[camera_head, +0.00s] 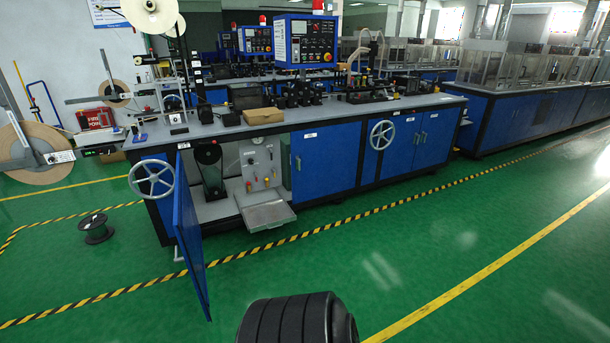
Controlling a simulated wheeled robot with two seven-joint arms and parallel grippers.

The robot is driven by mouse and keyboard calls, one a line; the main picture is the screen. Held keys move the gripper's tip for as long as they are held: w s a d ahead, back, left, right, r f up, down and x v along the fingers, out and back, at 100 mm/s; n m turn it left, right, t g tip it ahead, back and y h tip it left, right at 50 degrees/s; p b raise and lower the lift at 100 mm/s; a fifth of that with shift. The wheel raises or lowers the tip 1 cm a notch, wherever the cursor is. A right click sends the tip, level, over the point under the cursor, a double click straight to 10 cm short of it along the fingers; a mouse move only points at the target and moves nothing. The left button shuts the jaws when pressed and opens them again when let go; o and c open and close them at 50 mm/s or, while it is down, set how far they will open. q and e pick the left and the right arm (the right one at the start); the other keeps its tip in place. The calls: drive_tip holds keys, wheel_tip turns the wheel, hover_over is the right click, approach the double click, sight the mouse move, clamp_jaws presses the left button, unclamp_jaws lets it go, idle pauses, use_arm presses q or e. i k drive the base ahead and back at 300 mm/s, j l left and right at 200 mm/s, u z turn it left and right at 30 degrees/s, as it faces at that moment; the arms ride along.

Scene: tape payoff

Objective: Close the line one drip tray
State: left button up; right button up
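The drip tray (267,213) is a shallow grey metal tray at the lower front of the nearest blue machine. It sticks out in front of an open cabinet bay, below a pale panel (258,164) with gauges and knobs. Its front face hangs out past the cabinet front. I see no handle clearly. Neither of my grippers is in view.
A blue cabinet door (190,240) stands swung open toward me, left of the tray. Handwheels (151,180) are on the machine front. A black spool (95,229) lies on the floor at left. Green floor (400,240) before the machine is clear, with a yellow-black stripe.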

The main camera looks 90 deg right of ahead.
sight(269, 215)
drive_tip(key=z, duration=2.55)
drive_tip(key=i+l, duration=0.25)
drive_tip(key=i+j+u, duration=0.05)
drive_tip(key=i, duration=0.05)
